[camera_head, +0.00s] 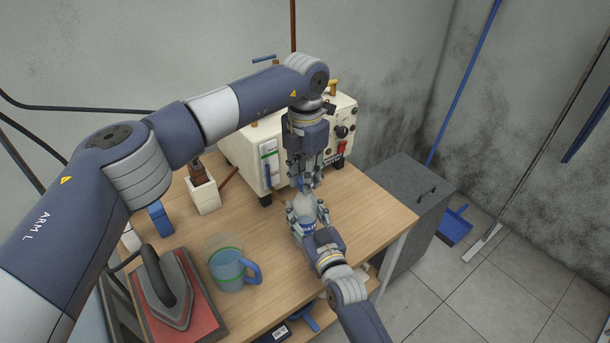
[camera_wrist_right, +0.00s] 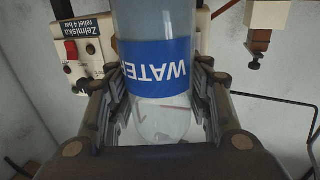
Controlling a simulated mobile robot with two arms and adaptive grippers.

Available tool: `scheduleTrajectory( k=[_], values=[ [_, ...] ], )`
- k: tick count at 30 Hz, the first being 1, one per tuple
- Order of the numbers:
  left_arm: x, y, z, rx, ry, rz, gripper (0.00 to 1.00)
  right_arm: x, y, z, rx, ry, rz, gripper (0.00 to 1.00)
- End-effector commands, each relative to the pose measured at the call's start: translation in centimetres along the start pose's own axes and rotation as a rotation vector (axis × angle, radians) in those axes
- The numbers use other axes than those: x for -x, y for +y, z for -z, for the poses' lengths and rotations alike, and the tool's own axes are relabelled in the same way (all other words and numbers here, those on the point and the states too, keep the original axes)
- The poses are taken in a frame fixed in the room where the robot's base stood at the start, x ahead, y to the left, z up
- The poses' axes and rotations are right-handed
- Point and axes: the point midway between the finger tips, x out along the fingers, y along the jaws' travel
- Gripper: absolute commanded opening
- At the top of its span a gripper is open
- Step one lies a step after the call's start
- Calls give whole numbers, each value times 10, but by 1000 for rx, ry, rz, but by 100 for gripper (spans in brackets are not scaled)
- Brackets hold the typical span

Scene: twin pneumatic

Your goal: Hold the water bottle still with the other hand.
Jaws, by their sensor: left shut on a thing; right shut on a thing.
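The water bottle (camera_head: 306,222) is clear with a blue label and is over the right part of the wooden table. My right gripper (camera_head: 308,213) is shut on the bottle's body from the near side. In the right wrist view the bottle (camera_wrist_right: 155,65) sits between the fingers of my right gripper (camera_wrist_right: 157,110), its label reading WATER upside down. My left gripper (camera_head: 305,186) comes down from above and is shut at the bottle's top end. The fingers hide the top, so I cannot tell exactly what part they grip.
A cream machine (camera_head: 262,150) with knobs stands behind the bottle. A clear jug with a blue handle (camera_head: 228,270) and an iron (camera_head: 165,290) on a red pad (camera_head: 200,318) are at the left. A grey cabinet (camera_head: 415,190) stands right of the wooden table (camera_head: 270,292).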

Motion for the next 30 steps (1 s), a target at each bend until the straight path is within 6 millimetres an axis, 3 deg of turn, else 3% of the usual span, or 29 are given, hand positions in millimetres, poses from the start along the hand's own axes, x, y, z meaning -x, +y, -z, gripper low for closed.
scheduleTrajectory(
  k=[15,18,23,24,26,30],
  values=[
    [0,1,0,-914,-1,-2,0,0,0,-1,0,-1,0,0],
    [0,1,0,-1047,0,-2,0,0,0,-1,0,-1,0,0],
    [0,1,0,-1045,0,-2,0,0,0,-1,0,-1,0,0],
    [0,1,0,-1045,0,-2,32,0,0,-1,0,-1,0,0],
    [0,1,0,-1044,0,-2,46,0,0,-1,0,-1,0,0],
    [0,1,0,-1044,0,-1,47,0,0,-1,0,-1,0,0]
  ],
)
